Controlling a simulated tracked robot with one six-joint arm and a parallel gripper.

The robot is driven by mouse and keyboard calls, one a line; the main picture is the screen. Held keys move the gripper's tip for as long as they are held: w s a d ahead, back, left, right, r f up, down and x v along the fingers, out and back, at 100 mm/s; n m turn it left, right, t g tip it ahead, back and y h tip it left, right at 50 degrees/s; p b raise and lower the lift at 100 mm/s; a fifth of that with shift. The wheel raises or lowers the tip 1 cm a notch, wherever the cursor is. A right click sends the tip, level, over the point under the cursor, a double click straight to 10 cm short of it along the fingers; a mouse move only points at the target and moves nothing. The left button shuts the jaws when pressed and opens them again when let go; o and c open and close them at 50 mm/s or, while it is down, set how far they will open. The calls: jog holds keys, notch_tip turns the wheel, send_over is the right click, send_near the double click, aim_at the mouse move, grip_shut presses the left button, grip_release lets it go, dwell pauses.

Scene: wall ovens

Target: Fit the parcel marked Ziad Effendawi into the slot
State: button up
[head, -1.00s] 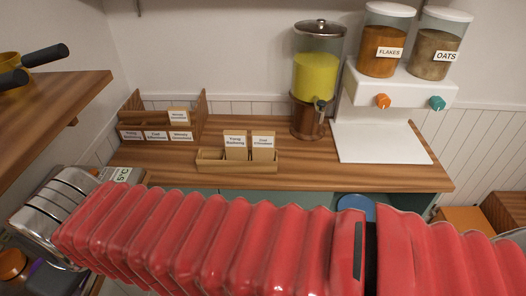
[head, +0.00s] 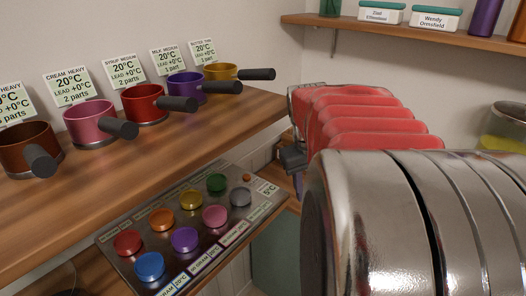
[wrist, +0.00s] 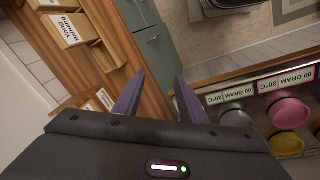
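My gripper (wrist: 160,88) shows in the wrist view with two purple fingers apart and nothing between them. A lower label (wrist: 105,98) is too small to read. I cannot pick out the Ziad Effendawi parcel or its slot in the wrist view. In the head view a teal-lidded box (head: 381,14) on the upper right shelf has a label that seems to read Ziad Effendawi.
In the head view a wooden shelf (head: 120,165) holds several coloured pots. Below it is a panel (head: 190,226) of coloured knobs, also at right in the wrist view (wrist: 288,112). My arm fills the lower right.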

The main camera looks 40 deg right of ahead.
jog(key=s+d+r+n+g, duration=0.1)
jog(key=s+d+r+n, duration=0.1)
jog(key=s+d, duration=0.2)
jog(key=s+d+r+n+g+y, duration=0.1)
jog(key=s+d, duration=0.4)
jog(key=d, duration=0.6)
jog(key=s+d+r+n+g, duration=0.3)
jog(key=s+d, duration=0.1)
jog(key=d, duration=0.3)
jog(key=shift+s+d+n, duration=0.15)
jog(key=shift+s+n, duration=0.05)
jog(key=shift+n, duration=0.2)
jog(key=x, duration=0.8)
jog(key=shift+s+f, duration=0.15)
jog(key=shift+f, duration=0.05)
jog(key=shift+f, duration=0.1)
jog(key=shift+x, duration=2.5)
jog(key=shift+s, duration=0.1)
